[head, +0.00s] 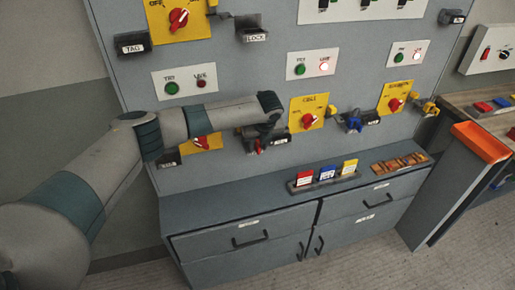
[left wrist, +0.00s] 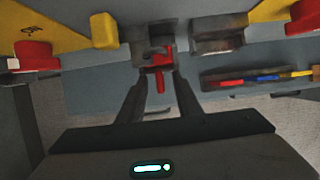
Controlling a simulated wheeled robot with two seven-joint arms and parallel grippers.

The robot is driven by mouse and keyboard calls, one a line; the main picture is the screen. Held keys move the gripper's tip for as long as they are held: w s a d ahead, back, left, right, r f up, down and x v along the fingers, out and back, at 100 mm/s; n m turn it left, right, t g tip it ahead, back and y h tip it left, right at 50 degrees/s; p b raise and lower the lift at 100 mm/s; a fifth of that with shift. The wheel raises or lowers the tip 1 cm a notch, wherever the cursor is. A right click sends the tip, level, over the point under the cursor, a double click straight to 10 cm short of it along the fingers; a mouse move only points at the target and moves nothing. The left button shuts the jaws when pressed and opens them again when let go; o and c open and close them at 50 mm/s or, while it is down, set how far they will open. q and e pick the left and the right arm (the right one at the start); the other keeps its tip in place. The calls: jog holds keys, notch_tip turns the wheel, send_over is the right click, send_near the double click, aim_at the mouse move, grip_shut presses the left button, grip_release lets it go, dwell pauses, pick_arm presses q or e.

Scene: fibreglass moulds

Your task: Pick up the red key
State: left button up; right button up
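The red key (left wrist: 160,72) hangs upright at a dark holder (left wrist: 150,47) on the panel, in the upper middle of the left wrist view. In the head view a small red part of it (head: 258,147) shows below my left wrist. My left gripper (left wrist: 161,76) is open, its two dark fingers on either side of the key in the picture, with gaps on both sides. I cannot tell how deep the key sits between the fingertips. In the head view my left gripper (head: 262,132) is partly hidden by its wrist. My right gripper is not in view.
The grey cabinet (head: 240,215) juts out below the panel. On it are a rack with red, blue and yellow tags (head: 327,174) and a brown tray (head: 400,163). Yellow switch plates (head: 309,104) and a blue device (head: 352,120) are to the right. An orange bin (head: 482,142) stands far right.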

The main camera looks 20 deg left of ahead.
aim_at(257, 143)
pick_arm(q)
grip_shut()
jog(key=shift+r, duration=0.15)
jog(key=shift+w+r+b, duration=0.1)
jog(key=shift+r+b, duration=0.4)
notch_tip(257, 143, up, 2)
jog(key=shift+r+b, duration=0.15)
jog(key=shift+b, duration=0.6)
jog(key=d+r+b, duration=0.4)
jog(key=d+r, duration=0.3)
jog(key=d, duration=0.4)
jog(key=shift+w+d+r, duration=0.25)
jog(key=shift+d, duration=0.05)
